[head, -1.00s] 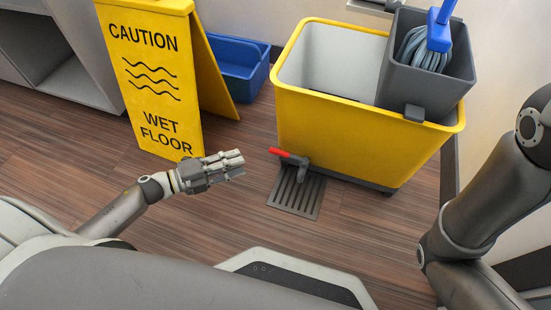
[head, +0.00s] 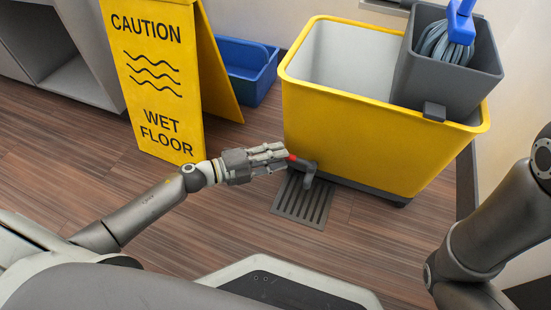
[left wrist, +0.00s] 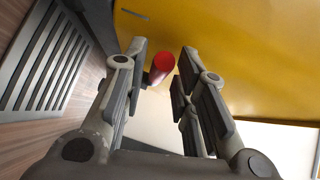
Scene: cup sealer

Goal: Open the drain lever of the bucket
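The yellow bucket (head: 370,125) stands on the floor at the right of the head view. Its drain lever (head: 292,159) has a red end and a grey spout low on the bucket's left corner. My left gripper (head: 284,158) reaches in from the left, with its fingertips at the lever's red end. In the left wrist view the left gripper (left wrist: 160,75) is open, and the red lever end (left wrist: 163,63) shows at the gap between the fingers, nearer the left finger. I cannot tell whether they touch. My right gripper is out of view; only its arm shows.
A floor drain grate (head: 303,202) lies under the spout. A yellow wet floor sign (head: 155,85) stands to the left, with a blue tub (head: 249,75) behind it. A grey wringer (head: 445,75) holding a blue-handled mop (head: 447,40) sits in the bucket.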

